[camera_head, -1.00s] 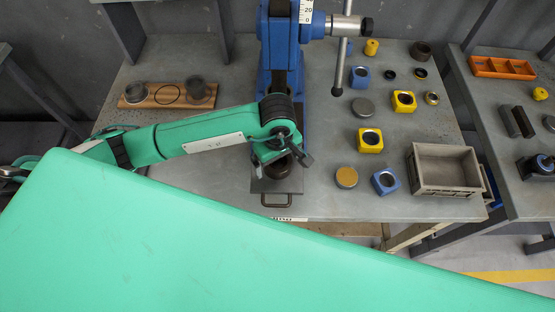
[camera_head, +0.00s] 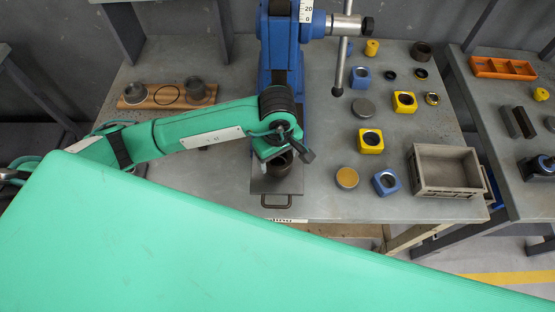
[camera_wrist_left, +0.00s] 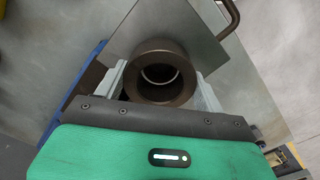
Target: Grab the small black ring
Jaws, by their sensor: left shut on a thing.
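My left gripper (camera_head: 276,158) is over the base plate of the blue press (camera_head: 277,60). In the left wrist view, its two pale fingers (camera_wrist_left: 160,92) are shut on a dark, thick-walled ring (camera_wrist_left: 143,88) with a bright inner edge, one finger on each side. The head view shows part of this dark ring (camera_head: 279,168) under the gripper. I cannot tell whether it touches the plate. A small black ring (camera_head: 391,75) lies on the table right of the press, apart from the gripper. My right gripper is not in view.
Blue and yellow blocks, such as one yellow block (camera_head: 369,141), and round discs stand right of the press. A grey crate (camera_head: 445,190) is at the right edge. A wooden board (camera_head: 150,101) with cups lies at left. The press lever (camera_head: 341,65) hangs over the table.

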